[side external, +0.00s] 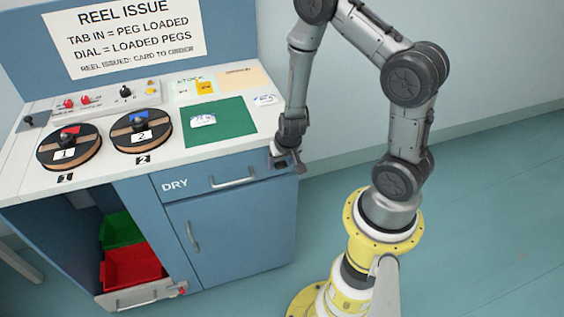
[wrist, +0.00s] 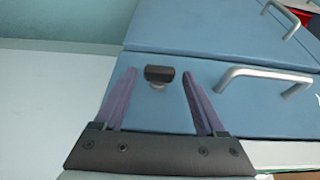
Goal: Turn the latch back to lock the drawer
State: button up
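The blue drawer marked DRY (side external: 203,172) is under the worktop and looks shut in the side external view. It also shows in the wrist view (wrist: 245,112), with its silver handle (wrist: 262,74) on the right. The latch (wrist: 159,73) is a small dark piece on the drawer front, its wider bar lying level in the wrist view. My gripper (side external: 283,158) is at the drawer's right end and hides the latch in the side external view. In the wrist view my gripper (wrist: 158,72) is open, with one finger on either side of the latch and gaps between. Contact is not visible.
A blue cupboard door (side external: 225,232) with a handle is below the drawer. The white worktop (side external: 180,168) above holds two reels (side external: 68,154) and a green mat (side external: 222,118). An open bay on the left holds a green bin and a red bin (side external: 133,268).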

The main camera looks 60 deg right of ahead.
dwell(0.3)
jog(key=shift+v, duration=5.95)
jog(key=shift+r, duration=0.1)
